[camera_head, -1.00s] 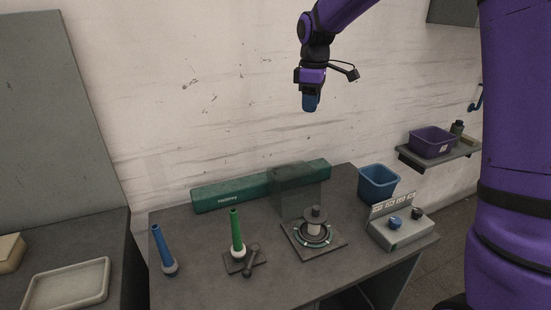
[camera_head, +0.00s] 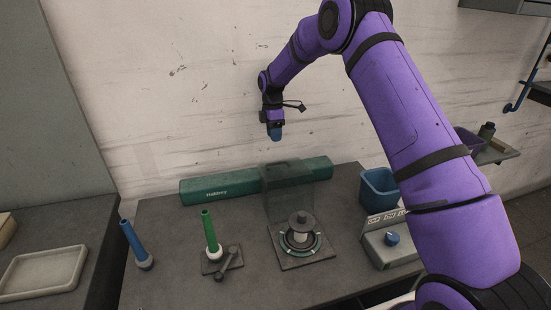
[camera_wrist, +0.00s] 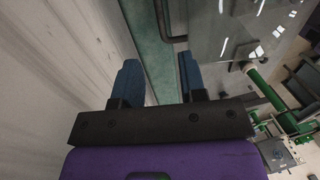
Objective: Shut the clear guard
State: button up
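The clear guard (camera_head: 290,193) stands upright, open, behind the cone winder (camera_head: 301,240) on the bench. A dark bar like a handle (camera_head: 280,166) shows at its top edge. In the wrist view the clear guard (camera_wrist: 222,32) fills the upper right, with the dark bar (camera_wrist: 164,22) at its left edge. My gripper (camera_head: 276,137) hangs fingers down above the guard, close to the wall and apart from the guard. In the wrist view my gripper (camera_wrist: 158,62) is open and empty, its two blue fingers spread.
A green long box (camera_head: 222,188) lies along the wall behind the guard. A blue bin (camera_head: 379,188) and a control box (camera_head: 389,250) stand to the right, partly covered by my arm.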

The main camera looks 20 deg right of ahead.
jog(key=f, duration=0.3)
jog(key=s+f, duration=0.1)
jog(key=f, duration=0.5)
jog(key=shift+s+f, duration=0.4)
grip_shut()
